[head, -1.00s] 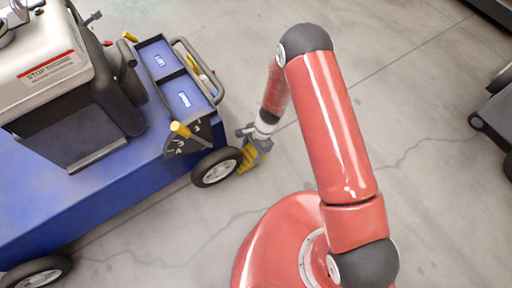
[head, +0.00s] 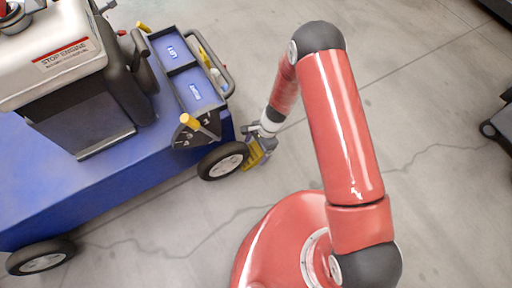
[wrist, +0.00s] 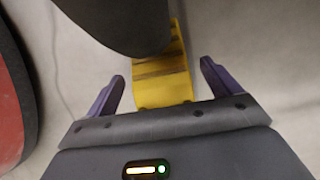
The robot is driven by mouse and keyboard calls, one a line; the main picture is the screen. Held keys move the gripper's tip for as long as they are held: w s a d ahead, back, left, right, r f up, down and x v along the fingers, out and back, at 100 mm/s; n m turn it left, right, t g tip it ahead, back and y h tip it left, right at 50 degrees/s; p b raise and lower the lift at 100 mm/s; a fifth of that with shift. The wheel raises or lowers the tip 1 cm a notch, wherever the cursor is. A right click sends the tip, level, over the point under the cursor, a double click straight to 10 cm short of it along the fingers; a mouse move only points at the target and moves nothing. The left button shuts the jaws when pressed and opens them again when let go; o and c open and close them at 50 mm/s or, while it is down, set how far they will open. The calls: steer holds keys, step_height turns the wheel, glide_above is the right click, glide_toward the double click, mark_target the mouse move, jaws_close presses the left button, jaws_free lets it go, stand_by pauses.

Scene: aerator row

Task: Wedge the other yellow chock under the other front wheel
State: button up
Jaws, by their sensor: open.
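The yellow chock (head: 252,156) lies on the floor at the front wheel (head: 223,161) on the near side of the blue cart. In the wrist view the chock (wrist: 163,80) has its far end beside or partly under the dark tyre (wrist: 115,22), which hides part of it. My gripper (head: 264,138) is low over the chock. In the wrist view my gripper (wrist: 160,82) is open, with one purple finger on each side of the chock and a gap to both. The other front wheel is hidden behind the cart.
The blue cart (head: 100,180) fills the left, with a two-part tray (head: 190,75), a yellow-knobbed lever (head: 189,122) and a rear wheel (head: 42,257). Clear concrete floor (head: 420,110) lies to the right. Dark wheeled equipment (head: 497,127) stands at the right edge.

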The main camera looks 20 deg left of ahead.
steer(key=p+v, duration=0.1)
steer(key=v, duration=0.6)
steer(key=shift+w+d+r+p, duration=0.1)
steer(key=shift+w+r+p, duration=0.05)
steer(key=shift+r+p, duration=0.2)
steer(key=shift+r, duration=0.1)
step_height(320, 180, up, 7)
steer(key=p, duration=0.5)
stand_by(0.4)
